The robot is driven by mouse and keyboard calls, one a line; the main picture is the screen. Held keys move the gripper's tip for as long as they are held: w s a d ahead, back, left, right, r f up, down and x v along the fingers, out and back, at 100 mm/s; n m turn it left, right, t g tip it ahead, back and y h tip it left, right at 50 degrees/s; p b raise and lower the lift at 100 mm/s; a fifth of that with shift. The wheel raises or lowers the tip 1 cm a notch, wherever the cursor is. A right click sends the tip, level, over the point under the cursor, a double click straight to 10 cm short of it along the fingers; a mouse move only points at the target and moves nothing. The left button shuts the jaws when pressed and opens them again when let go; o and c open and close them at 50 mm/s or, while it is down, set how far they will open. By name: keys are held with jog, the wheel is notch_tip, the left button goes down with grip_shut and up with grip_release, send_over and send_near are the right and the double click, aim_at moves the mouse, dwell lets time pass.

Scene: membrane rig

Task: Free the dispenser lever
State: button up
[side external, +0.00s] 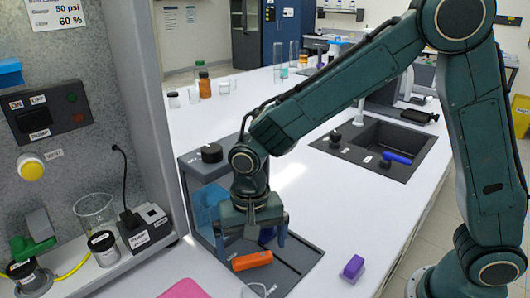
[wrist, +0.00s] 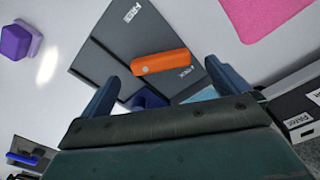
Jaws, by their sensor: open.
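The dispenser (side external: 188,168) is a grey unit with a black knob on top, a clear blue part at its front and a dark base plate (side external: 300,252). An orange bar (side external: 252,261) lies across the plate; it also shows in the wrist view (wrist: 160,63). Small white lettering is on the plate beside it, one word seeming to read FREE. A dark blue part (side external: 267,236), perhaps the lever, is partly hidden behind my gripper; in the wrist view (wrist: 148,97) it sits below the bar. My gripper (side external: 252,243) is open above the plate, its fingers either side of the bar in the wrist view.
A purple block (side external: 352,268) stands on the white bench to the right, and a pink mat (side external: 184,289) lies at the front. A grey panel (side external: 60,110) with a pump switch box rises at left. A dark sink (side external: 385,140) is behind. Bench between plate and sink is clear.

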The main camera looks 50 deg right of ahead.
aim_at(253, 257)
jog(key=shift+f, duration=1.55)
jog(key=c, duration=1)
